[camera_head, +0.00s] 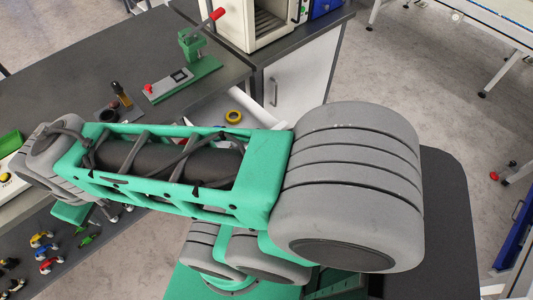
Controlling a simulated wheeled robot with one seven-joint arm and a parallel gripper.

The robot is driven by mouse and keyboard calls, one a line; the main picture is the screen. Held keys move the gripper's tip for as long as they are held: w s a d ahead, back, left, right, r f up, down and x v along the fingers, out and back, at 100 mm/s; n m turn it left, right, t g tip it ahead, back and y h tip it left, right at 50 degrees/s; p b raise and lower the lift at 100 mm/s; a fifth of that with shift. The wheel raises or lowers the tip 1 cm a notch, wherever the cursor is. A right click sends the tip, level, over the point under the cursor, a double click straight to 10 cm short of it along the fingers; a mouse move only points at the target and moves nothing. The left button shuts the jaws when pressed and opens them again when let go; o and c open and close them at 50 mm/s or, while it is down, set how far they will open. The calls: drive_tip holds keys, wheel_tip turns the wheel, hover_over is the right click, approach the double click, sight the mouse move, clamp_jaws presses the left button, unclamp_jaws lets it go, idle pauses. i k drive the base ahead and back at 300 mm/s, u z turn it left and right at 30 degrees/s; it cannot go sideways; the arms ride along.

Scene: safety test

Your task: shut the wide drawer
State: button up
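A pulled-out drawer shows beyond my arm below the bench edge, with a pale inside (268,115) and a yellow ring (234,117) in it. A dark surface (85,262) bearing several coloured-handled tools also juts out below the bench edge at lower left. My arm hides the stretch between them, so I cannot tell whether both belong to one wide drawer. My grey and green arm lies across the middle. A green part that may belong to my gripper (72,212) shows below the wrist at left. Its fingers cannot be made out, nor any contact with the drawer.
The dark bench top (120,60) carries a green device with red knobs (185,80) and a screwdriver (121,94). A white cabinet (300,78) stands behind, with a white appliance (255,22) on top. Open floor (430,100) lies at right, with a white-legged table (500,25) beyond.

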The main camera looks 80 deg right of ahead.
sight(212, 113)
drive_tip(key=u, duration=0.05)
drive_tip(key=k, duration=0.2)
drive_tip(key=z, duration=3)
drive_tip(key=k, duration=1)
drive_tip(key=u, duration=1.2)
drive_tip(key=i, duration=0.5)
